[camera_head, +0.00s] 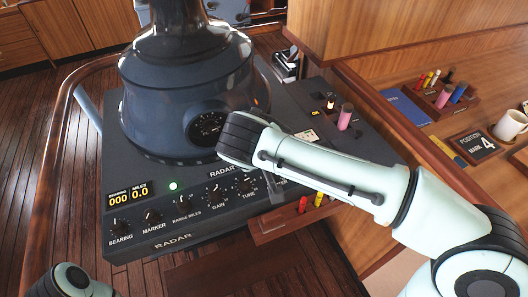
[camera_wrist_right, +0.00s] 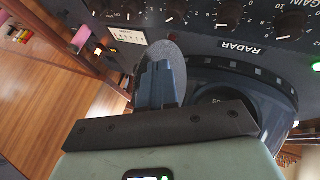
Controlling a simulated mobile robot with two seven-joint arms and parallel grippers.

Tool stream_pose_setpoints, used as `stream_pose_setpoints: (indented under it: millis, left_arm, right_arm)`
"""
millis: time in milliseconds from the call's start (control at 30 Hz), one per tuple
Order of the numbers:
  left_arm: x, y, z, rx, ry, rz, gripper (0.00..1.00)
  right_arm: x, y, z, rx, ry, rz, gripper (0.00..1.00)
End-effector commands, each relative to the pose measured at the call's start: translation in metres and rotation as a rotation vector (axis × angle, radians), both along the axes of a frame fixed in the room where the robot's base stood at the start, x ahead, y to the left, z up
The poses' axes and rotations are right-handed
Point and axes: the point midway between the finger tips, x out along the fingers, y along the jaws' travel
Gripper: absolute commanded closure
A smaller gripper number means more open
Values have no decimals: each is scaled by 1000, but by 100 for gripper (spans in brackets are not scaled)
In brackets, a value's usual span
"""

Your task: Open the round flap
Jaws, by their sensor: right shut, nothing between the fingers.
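The radar pedestal (camera_head: 170,75) is a dark, glossy housing on the console. A round port (camera_head: 208,125) with dark markings inside shows on its front. In the right wrist view, a grey round disc (camera_wrist_right: 172,52), which looks like the flap, stands out beside the housing, away from the dark round port (camera_wrist_right: 222,99). My right gripper (camera_wrist_right: 163,68) is shut and empty, its fingers overlapping the disc in that view; I cannot tell whether they touch. In the head view my right arm hides this gripper. My left gripper is out of view; only part of my left arm shows at lower left.
The radar panel has several knobs (camera_head: 151,215), a lit green lamp (camera_head: 173,186) and a small display (camera_head: 128,194). A wooden rail (camera_head: 50,155) edges the console. Markers, a mug (camera_head: 510,124) and a position sign (camera_head: 477,144) are on the right-hand desk.

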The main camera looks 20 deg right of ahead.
Motion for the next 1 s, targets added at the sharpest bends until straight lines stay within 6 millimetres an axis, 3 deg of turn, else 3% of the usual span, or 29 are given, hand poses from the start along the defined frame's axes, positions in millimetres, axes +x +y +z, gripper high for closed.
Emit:
stream_pose_setpoints:
  millis: [567, 1000]
  left_arm:
    - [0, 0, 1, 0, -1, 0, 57]
    - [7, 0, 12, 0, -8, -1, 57]
  right_arm:
    - [-3, 3, 8, 2, -2, 0, 100]
    - [-47, 36, 81, 2, -4, 2, 100]
